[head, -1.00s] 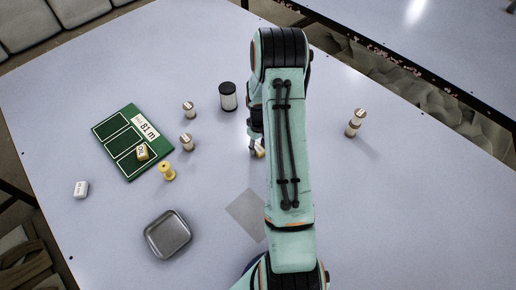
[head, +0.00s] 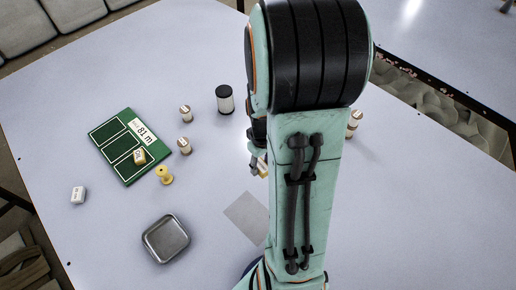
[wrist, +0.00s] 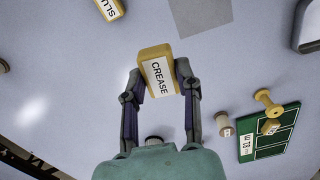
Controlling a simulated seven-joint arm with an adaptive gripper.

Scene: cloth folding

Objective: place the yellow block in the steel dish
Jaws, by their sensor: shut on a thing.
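A yellow block (wrist: 157,72) with a white label reading "CREASE" is between the fingertips of my gripper (wrist: 160,85) in the wrist view. The gripper is shut on it, and the block appears clear of the table. In the head view my arm hides most of the gripper (head: 259,165), and only a bit of the block shows. The steel dish (head: 166,239), square with rounded corners, stands empty at the lower left of the head view, left of the gripper. A part of it shows at the top right of the wrist view (wrist: 311,35).
A green board (head: 112,138) carries a small yellow labelled block (head: 140,156). Beside it are a yellow spool (head: 164,174), pale cylinders (head: 185,144) and a black-capped jar (head: 225,99). Another yellow block (wrist: 110,8) shows in the wrist view.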

